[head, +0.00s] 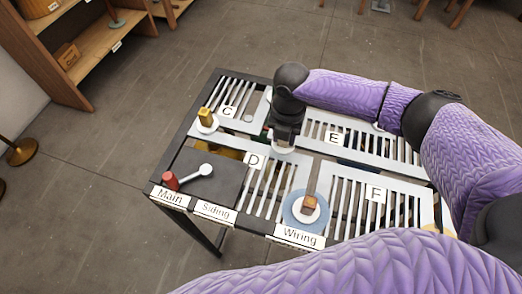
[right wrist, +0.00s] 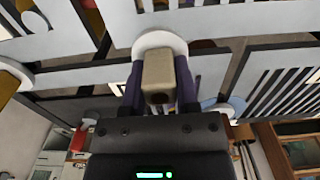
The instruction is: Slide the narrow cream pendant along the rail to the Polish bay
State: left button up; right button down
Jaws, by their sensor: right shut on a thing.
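My right gripper (head: 284,140) is shut on the narrow cream pendant (right wrist: 158,75), a beige block with a dark hole in its end. Its white disc (right wrist: 160,40) lies against the rail plate. In the head view only the white disc (head: 283,148) shows below the gripper, at the junction of the channels between panels C, D and E. The pale rail (head: 262,133) runs between the slotted panels. No Polish label is readable; my right arm covers part of the table's right side. My left gripper is out of view.
A yellow block (head: 206,116) stands on a white disc near C. A brown block (head: 309,203) sits on a white disc over the blue circle by the Wiring label (head: 300,237). A red cylinder (head: 171,181) and white-ended lever (head: 205,170) lie front left.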

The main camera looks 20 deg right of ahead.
jog(key=s+d+p, duration=0.1)
jog(key=d, duration=0.1)
jog(key=s+d+p, duration=0.1)
jog(key=s+d, duration=0.1)
jog(key=s+d+p, duration=0.1)
jog(key=d+p, duration=0.1)
jog(key=d, duration=0.1)
jog(key=shift+s+r, duration=0.1)
jog(key=shift+s, duration=0.3)
jog(key=s+d, duration=0.1)
jog(key=d, duration=0.1)
jog(key=s+d+p, duration=0.1)
jog(key=s+d, duration=0.1)
jog(key=s+d+p, duration=0.1)
jog(key=d, duration=0.1)
jog(key=shift+s+d, duration=0.3)
jog(key=shift+d, duration=0.05)
jog(key=s+d, duration=0.1)
jog(key=d, duration=0.1)
jog(key=s+d, duration=0.2)
jog(key=d, duration=0.1)
jog(key=s+d, duration=0.2)
jog(key=shift+d, duration=0.2)
jog(key=s+d+b, duration=0.3)
jog(key=s+d, duration=0.3)
jog(key=d, duration=0.3)
jog(key=shift+b, duration=0.35)
jog(key=shift+s, duration=0.1)
